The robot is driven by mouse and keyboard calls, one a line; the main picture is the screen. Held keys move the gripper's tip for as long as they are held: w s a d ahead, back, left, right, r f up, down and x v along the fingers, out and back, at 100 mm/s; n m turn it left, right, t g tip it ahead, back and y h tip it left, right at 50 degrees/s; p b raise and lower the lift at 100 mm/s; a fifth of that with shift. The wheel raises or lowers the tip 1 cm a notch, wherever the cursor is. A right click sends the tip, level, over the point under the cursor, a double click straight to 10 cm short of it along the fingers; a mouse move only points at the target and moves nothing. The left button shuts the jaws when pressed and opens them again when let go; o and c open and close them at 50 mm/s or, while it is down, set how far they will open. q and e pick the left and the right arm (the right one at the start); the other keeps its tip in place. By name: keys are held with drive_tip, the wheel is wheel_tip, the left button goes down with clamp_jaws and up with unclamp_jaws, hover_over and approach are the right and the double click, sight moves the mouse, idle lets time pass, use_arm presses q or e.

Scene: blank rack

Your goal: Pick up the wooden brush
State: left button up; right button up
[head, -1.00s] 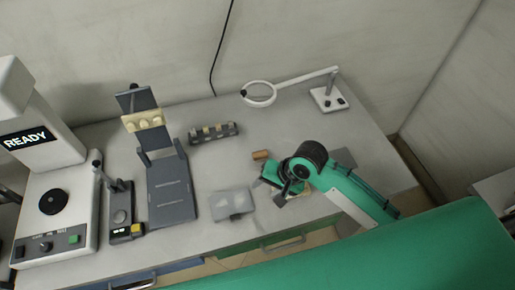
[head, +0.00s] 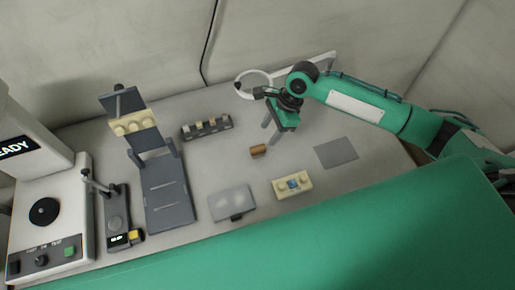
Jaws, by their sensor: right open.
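A small brown wooden block-like piece, which looks like the wooden brush (head: 258,151), lies on the grey table; its bristles cannot be made out. My right gripper (head: 271,133) is open and empty, with its fingers pointing down just behind and to the right of the brush. The fingers look apart from the brush. My left gripper is not in view.
A cream block with a blue centre (head: 292,185) and a flat grey plate (head: 336,152) lie right of the brush. A light grey pad (head: 232,203), a dark slotted rack (head: 206,129) and a dark stand (head: 167,190) are left. A ring magnifier (head: 254,84) stands behind my gripper.

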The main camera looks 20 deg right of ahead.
sight(259, 147)
drive_tip(key=x, duration=0.4)
drive_tip(key=shift+a+f, duration=0.15)
drive_tip(key=shift+f, duration=0.2)
drive_tip(key=shift+p+x, duration=0.85)
drive_tip(key=shift+x, duration=1.85)
drive_tip(key=shift+r, duration=0.1)
clamp_jaws()
drive_tip(key=shift+r, duration=0.1)
wheel_tip(259, 147, up, 20)
drive_tip(key=b, duration=0.2)
